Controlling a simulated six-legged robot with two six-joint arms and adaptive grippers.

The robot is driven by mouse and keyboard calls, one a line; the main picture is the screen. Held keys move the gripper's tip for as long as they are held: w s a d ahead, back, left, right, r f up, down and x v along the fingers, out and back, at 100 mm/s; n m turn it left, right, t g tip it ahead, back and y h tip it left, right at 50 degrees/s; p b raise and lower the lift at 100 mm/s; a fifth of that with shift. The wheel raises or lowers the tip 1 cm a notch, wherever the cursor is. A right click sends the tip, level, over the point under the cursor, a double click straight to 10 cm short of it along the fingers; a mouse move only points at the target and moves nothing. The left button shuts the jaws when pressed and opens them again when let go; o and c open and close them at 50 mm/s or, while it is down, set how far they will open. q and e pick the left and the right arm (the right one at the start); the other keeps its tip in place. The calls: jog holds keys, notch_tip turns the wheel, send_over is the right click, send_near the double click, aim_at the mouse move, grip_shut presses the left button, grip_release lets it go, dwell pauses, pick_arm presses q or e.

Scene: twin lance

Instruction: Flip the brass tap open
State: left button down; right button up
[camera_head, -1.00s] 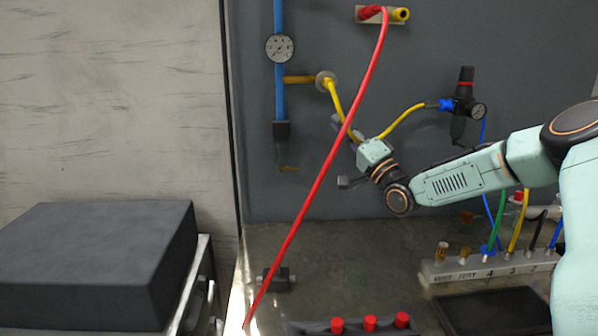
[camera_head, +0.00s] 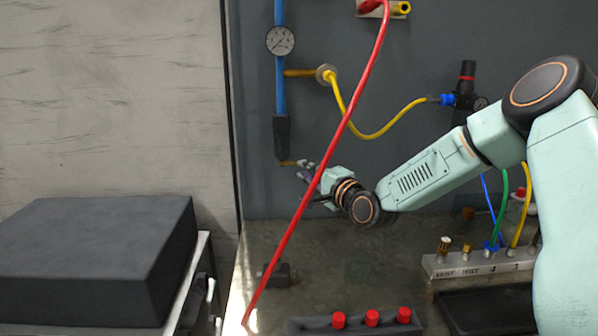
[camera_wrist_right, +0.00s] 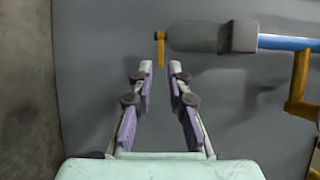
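The brass tap (camera_head: 288,163) is at the bottom end of the blue vertical pipe (camera_head: 281,90) on the grey back panel. In the right wrist view its narrow brass lever (camera_wrist_right: 160,45) sticks out from the dark end of the pipe. My right gripper (camera_head: 306,165) is just right of the tap in the head view. In the right wrist view its fingers (camera_wrist_right: 160,70) are open, with the lever's tip between the fingertips and a gap on each side. The fingers hold nothing. My left gripper is not in view.
A red hose (camera_head: 325,175) hangs diagonally in front of my right gripper in the head view. A yellow hose (camera_head: 375,135) sags above my arm. A pressure gauge (camera_head: 280,40) is higher on the pipe. A dark block (camera_head: 95,260) stands left; red-topped pegs (camera_head: 372,318) are low in front.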

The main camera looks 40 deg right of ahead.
aim_at(296, 165)
jog(key=shift+w+b, duration=0.35)
jog(key=shift+w, duration=1.5)
jog(key=shift+c, duration=0.3)
jog(key=shift+s, duration=0.1)
grip_shut()
